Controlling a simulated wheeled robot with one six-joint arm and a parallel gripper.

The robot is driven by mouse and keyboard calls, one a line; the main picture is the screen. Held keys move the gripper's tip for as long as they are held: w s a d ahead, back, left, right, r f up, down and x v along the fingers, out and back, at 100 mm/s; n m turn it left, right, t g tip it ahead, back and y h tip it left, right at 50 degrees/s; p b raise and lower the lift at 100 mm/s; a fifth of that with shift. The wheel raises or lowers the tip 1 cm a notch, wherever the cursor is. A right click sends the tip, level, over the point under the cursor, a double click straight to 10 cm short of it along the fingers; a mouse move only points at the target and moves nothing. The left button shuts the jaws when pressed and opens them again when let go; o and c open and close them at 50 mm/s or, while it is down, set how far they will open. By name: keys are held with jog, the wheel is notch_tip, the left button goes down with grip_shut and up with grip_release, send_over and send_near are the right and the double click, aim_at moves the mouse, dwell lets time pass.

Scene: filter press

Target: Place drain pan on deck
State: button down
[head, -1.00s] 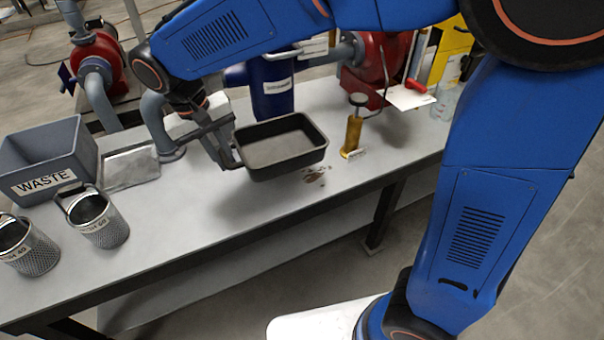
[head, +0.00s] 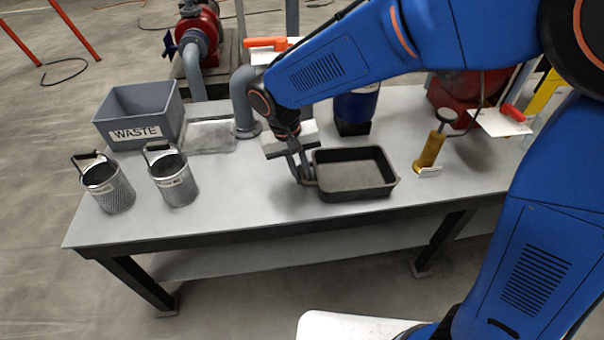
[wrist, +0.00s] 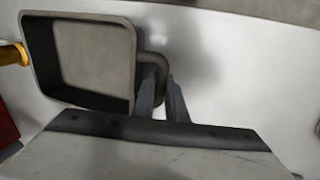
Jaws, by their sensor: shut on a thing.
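The drain pan (head: 354,193) is a dark rectangular tray with a grey inside. In the head view it is at or just above the grey deck (head: 240,207), right of my gripper; I cannot tell whether it touches. My gripper (head: 305,178) is shut on the handle at the pan's left side. In the wrist view the pan (wrist: 134,60) is at upper left and looks empty, and the fingers of my gripper (wrist: 163,88) close on its handle. The pan looks level.
A grey WASTE bin (head: 136,134) and two mesh baskets (head: 112,190) (head: 178,184) stand at the left of the deck. A yellow cylinder with a dark knob (head: 432,150) stands right of the pan. A blue vessel (head: 354,106) and grey pipe (head: 243,105) are behind.

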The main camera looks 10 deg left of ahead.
jog(key=shift+f, duration=0.25)
jog(key=c, duration=1.8)
grip_release()
jog(key=shift+o, duration=0.2)
jog(key=shift+r, duration=0.15)
jog(key=v, duration=1.1)
jog(key=shift+r, duration=0.4)
jog(key=shift+a, duration=0.1)
